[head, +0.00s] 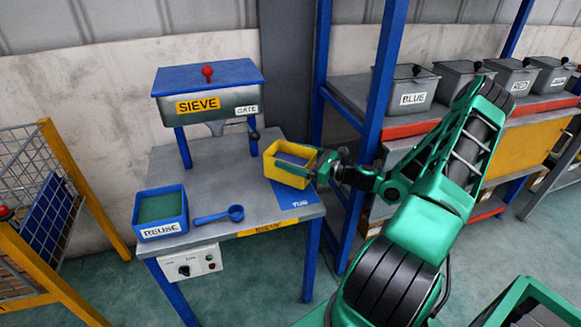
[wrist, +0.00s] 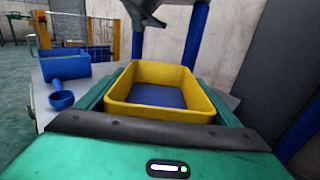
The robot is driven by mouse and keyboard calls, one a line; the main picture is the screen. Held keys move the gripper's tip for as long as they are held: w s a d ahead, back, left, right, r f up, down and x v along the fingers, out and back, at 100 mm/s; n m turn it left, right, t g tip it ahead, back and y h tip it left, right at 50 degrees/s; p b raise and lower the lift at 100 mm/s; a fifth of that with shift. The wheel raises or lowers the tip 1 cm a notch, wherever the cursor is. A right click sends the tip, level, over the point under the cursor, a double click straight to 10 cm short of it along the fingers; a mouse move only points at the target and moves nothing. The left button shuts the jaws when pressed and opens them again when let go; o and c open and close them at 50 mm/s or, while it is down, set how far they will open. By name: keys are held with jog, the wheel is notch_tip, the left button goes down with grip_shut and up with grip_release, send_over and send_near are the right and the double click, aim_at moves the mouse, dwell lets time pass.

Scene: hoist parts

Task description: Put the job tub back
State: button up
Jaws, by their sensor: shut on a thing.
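The yellow job tub (head: 287,176) is upright at the right side of the sieve table (head: 215,217), beside or just above the blue mat (head: 299,198) with white lettering. I cannot tell whether its base touches the table. My gripper (head: 318,171) reaches in from the right and is shut on the tub. In the wrist view the tub (wrist: 165,113) sits between the green fingers, and its inside bottom looks blue. The tub hides part of the mat.
The sieve (head: 208,93) stands at the table's back. A blue REUSE tub (head: 160,212) and a blue scoop (head: 219,215) lie at the left. A blue rack post (head: 372,120) and shelf with grey bins (head: 411,88) stand to the right. A yellow-framed cage (head: 60,170) is at far left.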

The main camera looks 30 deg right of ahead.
jog(key=shift+f, duration=1.9)
jog(key=o, duration=2)
jog(key=shift+f, duration=0.15)
jog(key=v, duration=1.2)
